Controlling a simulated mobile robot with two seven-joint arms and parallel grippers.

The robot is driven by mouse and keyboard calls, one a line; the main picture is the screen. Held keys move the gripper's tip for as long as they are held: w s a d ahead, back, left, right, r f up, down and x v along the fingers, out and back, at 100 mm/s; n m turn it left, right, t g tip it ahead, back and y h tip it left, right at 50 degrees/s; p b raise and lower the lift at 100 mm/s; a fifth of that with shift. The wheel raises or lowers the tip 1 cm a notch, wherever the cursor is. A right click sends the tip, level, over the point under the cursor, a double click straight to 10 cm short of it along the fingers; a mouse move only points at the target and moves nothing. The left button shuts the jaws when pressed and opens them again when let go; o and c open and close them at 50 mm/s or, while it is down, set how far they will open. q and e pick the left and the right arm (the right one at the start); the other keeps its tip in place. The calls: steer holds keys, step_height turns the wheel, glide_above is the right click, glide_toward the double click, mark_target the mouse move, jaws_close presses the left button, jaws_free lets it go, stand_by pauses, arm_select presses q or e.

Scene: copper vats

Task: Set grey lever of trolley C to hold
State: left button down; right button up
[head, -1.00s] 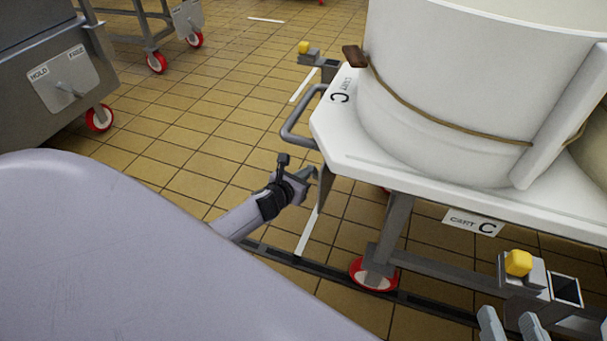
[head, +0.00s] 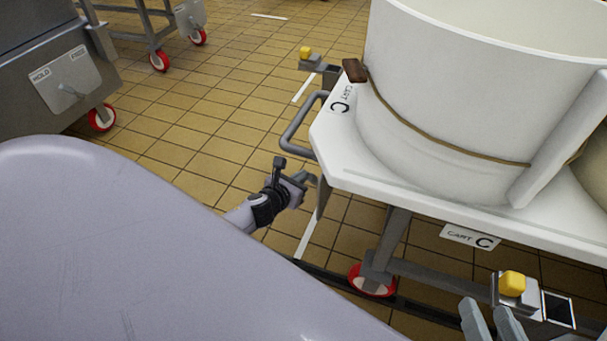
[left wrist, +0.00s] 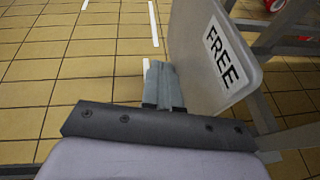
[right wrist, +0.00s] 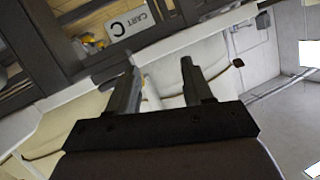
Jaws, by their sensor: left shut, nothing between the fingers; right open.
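Trolley C has a white top (head: 335,150) marked C and a "CART C" label (head: 470,236). Its plate with the word FREE (left wrist: 225,55) shows in the left wrist view, and nearly edge-on under the left end of the top in the head view (head: 322,196). My right gripper (right wrist: 158,66) is open and empty, low near the trolley's front side.
A white vat (head: 450,100) stands on the trolley. A grey handle (head: 292,135) juts from its left end. Yellow-topped fittings (head: 512,283) sit at the corners. Another trolley with a HOLD/FREE plate (head: 65,80) stands at far left. Tiled floor between them is clear.

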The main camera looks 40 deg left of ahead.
arm_select(q)
steer(key=p+v, duration=0.1)
steer(key=v, duration=0.3)
steer(key=shift+s, duration=0.25)
arm_select(e)
steer(key=shift+w+a+r+m+g+y, duration=0.1)
steer(key=shift+a+m+g+y, duration=0.1)
steer(key=shift+a, duration=0.15)
steer(key=shift+a+r+m+g+y, duration=0.1)
steer(key=shift+a+g, duration=0.1)
steer(key=shift+a, duration=0.1)
arm_select(q)
steer(key=s+d+f, duration=0.1)
steer(key=s+f, duration=0.1)
steer(key=s, duration=0.7)
steer(key=shift+f+p, duration=0.3)
steer(key=shift+f, duration=0.1)
arm_select(e)
steer(key=shift+s+a, duration=0.4)
steer(key=shift+s, duration=0.1)
arm_select(q)
steer(key=shift+w, duration=0.2)
